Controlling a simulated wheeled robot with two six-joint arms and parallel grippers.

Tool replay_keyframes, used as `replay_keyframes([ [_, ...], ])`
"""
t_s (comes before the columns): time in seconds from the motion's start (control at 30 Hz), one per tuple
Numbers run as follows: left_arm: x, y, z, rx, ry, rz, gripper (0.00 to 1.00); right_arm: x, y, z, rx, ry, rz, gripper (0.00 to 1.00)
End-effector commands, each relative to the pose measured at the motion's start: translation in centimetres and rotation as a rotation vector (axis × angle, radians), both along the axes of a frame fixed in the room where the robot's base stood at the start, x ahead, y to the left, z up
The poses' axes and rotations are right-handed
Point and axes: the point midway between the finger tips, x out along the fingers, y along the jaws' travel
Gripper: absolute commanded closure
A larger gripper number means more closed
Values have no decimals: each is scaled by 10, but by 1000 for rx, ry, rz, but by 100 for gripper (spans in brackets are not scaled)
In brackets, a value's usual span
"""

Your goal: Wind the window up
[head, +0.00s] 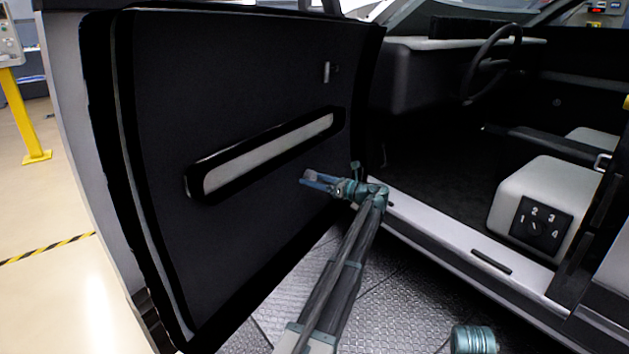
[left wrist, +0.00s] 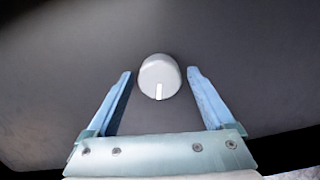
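The open car door's dark inner panel (head: 240,80) fills the left half of the head view. A pale round knob (left wrist: 158,75) with a white mark pointing down stands out from the dark panel in the left wrist view. In the head view the knob (head: 309,174) is small and partly hidden at my gripper. My left gripper (head: 314,181) is at the lower part of the door panel. In the left wrist view its blue fingers (left wrist: 159,84) are open, one on each side of the knob, with gaps showing. The window glass is not visible. My right gripper is out of view.
A pale armrest strip (head: 270,152) in a black frame lies above the gripper. A small door handle (head: 327,72) is higher up. The sill (head: 470,238), steering wheel (head: 490,62) and a box with a numbered dial (head: 541,223) are to the right.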

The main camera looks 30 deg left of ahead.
Motion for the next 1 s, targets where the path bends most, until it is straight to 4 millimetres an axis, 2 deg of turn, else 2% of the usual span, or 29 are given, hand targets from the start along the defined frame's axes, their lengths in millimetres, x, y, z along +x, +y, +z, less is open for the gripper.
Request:
replay_keyframes([
  [0.03,0,0,0,0,0,0,24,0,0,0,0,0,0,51],
  [0.4,0,0,0,0,0,0,91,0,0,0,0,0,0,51],
  [0.43,0,0,0,0,0,0,94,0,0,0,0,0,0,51],
  [0.77,0,-1,0,-1,-68,0,94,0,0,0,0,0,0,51],
  [1.0,0,-1,0,-2,-249,0,94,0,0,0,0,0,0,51],
])
